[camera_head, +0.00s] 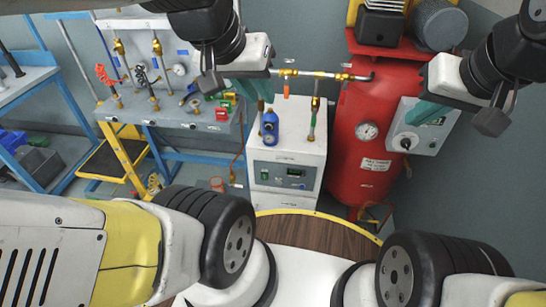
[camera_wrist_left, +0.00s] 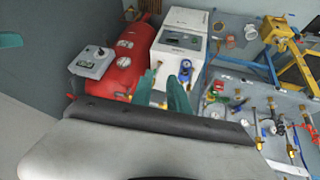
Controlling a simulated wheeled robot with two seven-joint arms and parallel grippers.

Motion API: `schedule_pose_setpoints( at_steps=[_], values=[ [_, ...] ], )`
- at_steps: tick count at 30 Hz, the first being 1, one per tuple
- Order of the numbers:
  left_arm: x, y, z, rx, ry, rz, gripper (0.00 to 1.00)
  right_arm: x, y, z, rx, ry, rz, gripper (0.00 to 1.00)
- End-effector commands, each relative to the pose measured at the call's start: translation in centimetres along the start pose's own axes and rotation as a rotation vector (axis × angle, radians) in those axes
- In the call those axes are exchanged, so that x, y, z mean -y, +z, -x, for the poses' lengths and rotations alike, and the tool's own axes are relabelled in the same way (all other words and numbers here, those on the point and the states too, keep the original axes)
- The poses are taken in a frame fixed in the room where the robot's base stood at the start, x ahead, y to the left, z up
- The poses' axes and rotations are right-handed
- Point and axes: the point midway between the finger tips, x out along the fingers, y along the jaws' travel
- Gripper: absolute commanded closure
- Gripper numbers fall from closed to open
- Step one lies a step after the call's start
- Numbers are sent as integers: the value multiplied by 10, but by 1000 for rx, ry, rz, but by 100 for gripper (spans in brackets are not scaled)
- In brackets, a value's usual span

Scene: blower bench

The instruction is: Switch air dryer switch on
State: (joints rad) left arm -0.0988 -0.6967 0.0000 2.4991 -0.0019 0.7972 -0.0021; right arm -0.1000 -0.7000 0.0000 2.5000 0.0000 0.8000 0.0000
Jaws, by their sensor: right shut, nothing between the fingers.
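The air dryer is a white box (camera_head: 286,160) standing on the floor at the middle of the head view. Its front panel has a small green switch (camera_head: 264,175) beside a dark display (camera_head: 296,173). I cannot tell the switch's position. The dryer (camera_wrist_left: 186,24) also shows in the left wrist view, beyond the fingers. My left gripper (camera_head: 212,84) is above and left of the dryer, apart from it. Its teal fingers (camera_wrist_left: 162,78) stand apart with nothing between them. My right gripper (camera_head: 428,112) is shut and empty, in front of the grey control box.
A red tank (camera_head: 366,150) with a gauge stands right of the dryer. A grey control box (camera_head: 418,128) with a dark knob is at its right. A blue filter (camera_head: 270,122) and pipes sit by the dryer's top. A valve bench (camera_head: 170,118) stands left.

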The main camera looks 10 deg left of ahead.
Motion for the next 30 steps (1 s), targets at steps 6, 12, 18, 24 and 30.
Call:
schedule_pose_setpoints(
  at_steps=[6,12,18,24,30],
  values=[
    [20,-24,-21,10,-57,-59,100,0,0,0,0,0,0,100],
    [63,-65,-67,31,-150,-203,100,0,0,0,0,0,0,100],
    [109,-96,-123,61,-212,-371,100,0,0,0,0,0,0,100],
    [154,-111,-189,95,-234,-547,100,0,0,0,0,0,0,100],
    [194,-107,-261,121,-217,-723,100,0,0,0,0,0,0,100]
  ],
)
